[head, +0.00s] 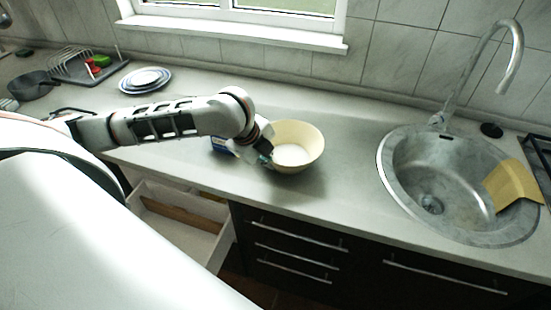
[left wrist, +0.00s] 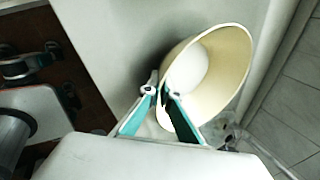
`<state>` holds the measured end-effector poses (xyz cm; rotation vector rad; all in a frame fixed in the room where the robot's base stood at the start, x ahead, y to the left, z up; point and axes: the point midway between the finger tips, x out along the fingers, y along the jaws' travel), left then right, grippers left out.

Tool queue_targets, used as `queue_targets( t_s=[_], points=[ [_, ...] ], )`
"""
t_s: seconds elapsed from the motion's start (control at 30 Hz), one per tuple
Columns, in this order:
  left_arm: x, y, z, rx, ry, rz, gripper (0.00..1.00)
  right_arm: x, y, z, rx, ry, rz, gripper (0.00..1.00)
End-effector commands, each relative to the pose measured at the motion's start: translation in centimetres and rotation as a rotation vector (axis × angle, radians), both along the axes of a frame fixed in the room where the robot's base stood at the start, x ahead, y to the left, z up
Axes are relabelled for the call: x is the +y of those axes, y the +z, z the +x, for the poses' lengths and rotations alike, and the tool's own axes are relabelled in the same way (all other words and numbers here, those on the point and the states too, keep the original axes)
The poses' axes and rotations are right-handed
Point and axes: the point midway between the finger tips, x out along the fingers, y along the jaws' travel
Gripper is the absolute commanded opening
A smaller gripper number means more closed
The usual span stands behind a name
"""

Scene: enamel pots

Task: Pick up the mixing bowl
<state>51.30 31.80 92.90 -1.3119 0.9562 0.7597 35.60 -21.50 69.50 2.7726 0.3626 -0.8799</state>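The mixing bowl (head: 312,143) is cream-coloured with a white inside bottom, at the middle of the counter in the head view. It fills the upper right of the left wrist view (left wrist: 232,62). My left gripper (head: 266,157) is at the bowl's left rim. In the left wrist view its teal-padded fingers (left wrist: 158,90) come close together at the tips, with the bowl's near wall between them. One finger is on the inner side, the other outside. I cannot tell whether the bowl's base touches the counter. My right gripper is not in view.
A blue item (head: 219,145) is partly hidden behind my left wrist. Stacked plates (head: 145,80), a dish rack (head: 78,66) and a dark pot (head: 33,86) stand at the left. The sink (head: 408,150) is at the right. An open drawer (head: 180,222) juts out below the counter.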

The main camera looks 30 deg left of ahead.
Motion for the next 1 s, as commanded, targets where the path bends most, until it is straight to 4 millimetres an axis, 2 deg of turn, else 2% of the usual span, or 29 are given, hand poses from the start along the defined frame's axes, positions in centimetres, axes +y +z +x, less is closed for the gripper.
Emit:
queue_targets(
  t_s=[0.27,0.7,0.9,1.0],
  points=[
    [0.0,3.1,0.2,-0.006,0.000,0.000,0.00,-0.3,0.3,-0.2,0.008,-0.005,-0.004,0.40],
    [0.0,14.1,0.2,-0.011,-0.001,0.001,0.00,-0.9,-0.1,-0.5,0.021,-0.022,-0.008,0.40],
    [0.0,17.5,0.1,-0.009,0.001,0.001,0.00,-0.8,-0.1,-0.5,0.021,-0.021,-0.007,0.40],
    [0.0,18.5,0.1,-0.006,0.000,0.000,0.00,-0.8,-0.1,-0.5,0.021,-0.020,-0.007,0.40]
  ],
)
